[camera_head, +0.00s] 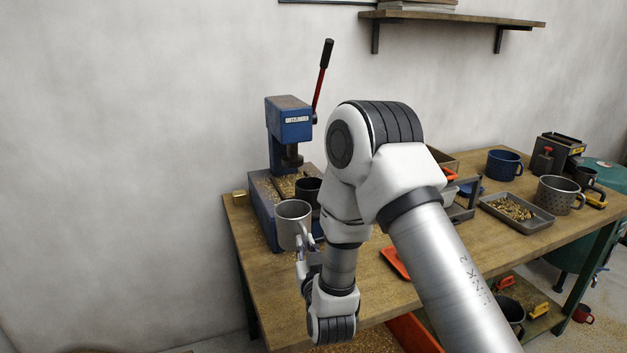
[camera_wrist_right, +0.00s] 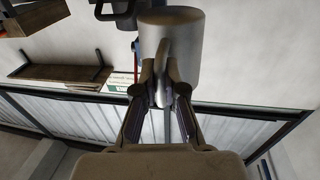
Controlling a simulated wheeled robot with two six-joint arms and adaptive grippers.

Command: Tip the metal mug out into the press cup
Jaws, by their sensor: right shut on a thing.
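The grey metal mug (camera_head: 291,229) is held up at the left end of the bench, in front of the blue press (camera_head: 290,122), its open top showing to the head camera. My right gripper (camera_head: 306,246) is shut on its handle; the mug (camera_wrist_right: 172,48) and the gripper (camera_wrist_right: 163,85) also show in the right wrist view. A dark cup (camera_head: 308,188), which looks like the press cup, stands at the press base just behind and right of the mug. It is partly hidden by the mug and my arm. The mug's contents cannot be made out. My left gripper is out of view.
The wooden bench (camera_head: 375,289) runs right, with a tray of brass chips (camera_head: 513,211), a perforated grey mug (camera_head: 557,195) and a blue mug (camera_head: 504,164). A red lever (camera_head: 320,85) rises from the press. My right arm covers the bench's middle.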

